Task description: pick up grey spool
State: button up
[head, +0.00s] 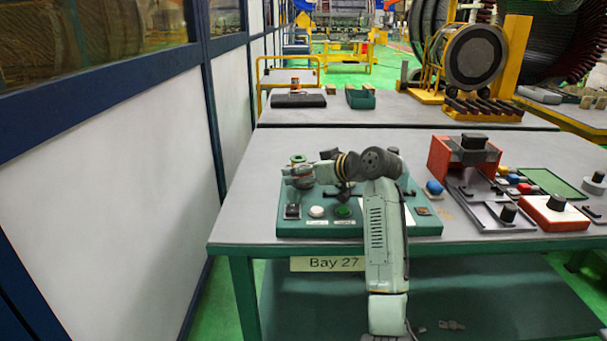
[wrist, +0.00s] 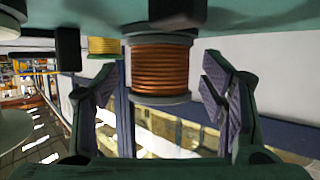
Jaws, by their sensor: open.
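A spool with grey flanges and copper-coloured winding (wrist: 160,68) fills the middle of the wrist view. It stands at the green board, which runs along the top of that picture. My gripper (wrist: 159,84) is open, with one finger on each side of this spool and a gap on both sides. A smaller spool with yellow winding (wrist: 104,46) shows behind, to the left. In the head view my gripper (head: 299,178) is low over the left part of the green board (head: 300,229). A small spool (head: 298,159) shows just beyond it; my arm hides much there.
A black block (wrist: 177,12) is close above the copper spool in the wrist view. The board carries a white button (head: 317,211) and a green button (head: 342,211). A red holder (head: 440,158) stands to the right. The table's left end is clear.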

jog(key=shift+c, duration=0.5)
jog(key=c, duration=1.2)
jog(key=shift+o, duration=0.2)
jog(key=shift+r, duration=0.1)
